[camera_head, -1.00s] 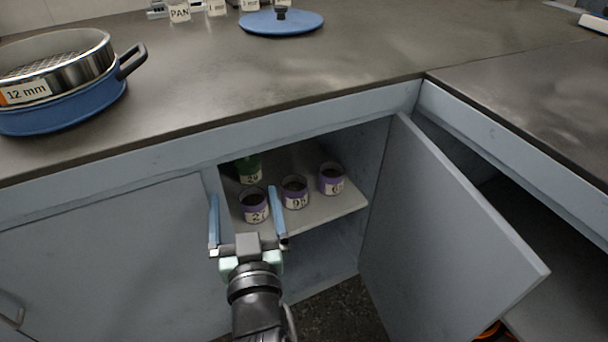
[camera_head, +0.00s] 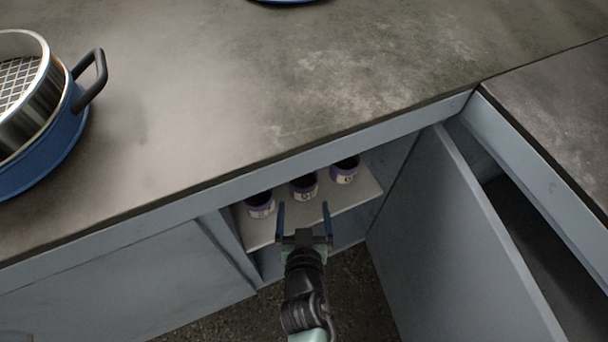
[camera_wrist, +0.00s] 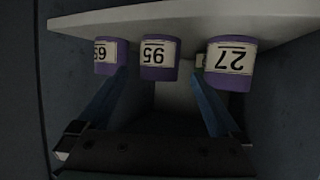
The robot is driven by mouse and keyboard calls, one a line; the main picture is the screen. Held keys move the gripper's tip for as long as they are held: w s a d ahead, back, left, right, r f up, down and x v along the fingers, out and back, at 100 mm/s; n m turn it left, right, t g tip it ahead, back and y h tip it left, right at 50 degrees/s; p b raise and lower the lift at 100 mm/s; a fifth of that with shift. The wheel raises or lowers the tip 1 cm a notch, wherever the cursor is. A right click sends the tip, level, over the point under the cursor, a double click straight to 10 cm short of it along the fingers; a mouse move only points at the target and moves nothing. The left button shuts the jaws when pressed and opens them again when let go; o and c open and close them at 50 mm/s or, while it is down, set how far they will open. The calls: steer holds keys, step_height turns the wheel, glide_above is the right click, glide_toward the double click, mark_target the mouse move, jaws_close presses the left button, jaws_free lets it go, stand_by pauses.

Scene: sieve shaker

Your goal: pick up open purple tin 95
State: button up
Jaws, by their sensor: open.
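The open purple tin 95 (camera_head: 304,190) stands upright on the cabinet shelf, the middle one of three purple tins in a row. In the wrist view, tin 95 (camera_wrist: 158,60) appears upside down, its label facing me, between the two fingers. My gripper (camera_head: 303,206) is open and empty in front of tin 95, with its fingertips short of the tin. The wrist view also shows my gripper (camera_wrist: 158,80) with its fingers spread wider than the tin. Dark contents show at the tin's open top in the head view.
Purple tin 27 (camera_head: 260,206) stands left of tin 95, and purple tin 69 (camera_head: 345,171) stands right. The shelf (camera_head: 360,196) lies under the worktop edge (camera_head: 240,180). An open cabinet door (camera_head: 460,230) is on the right. A blue sieve pan (camera_head: 50,150) sits on the worktop.

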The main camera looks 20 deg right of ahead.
steer(key=b, duration=0.1)
glide_toward(303, 177)
steer(key=shift+x, duration=1.1)
steer(key=b+x, duration=0.2)
steer(key=x, duration=0.3)
steer(key=shift+f, duration=0.1)
steer(key=c, duration=1.3)
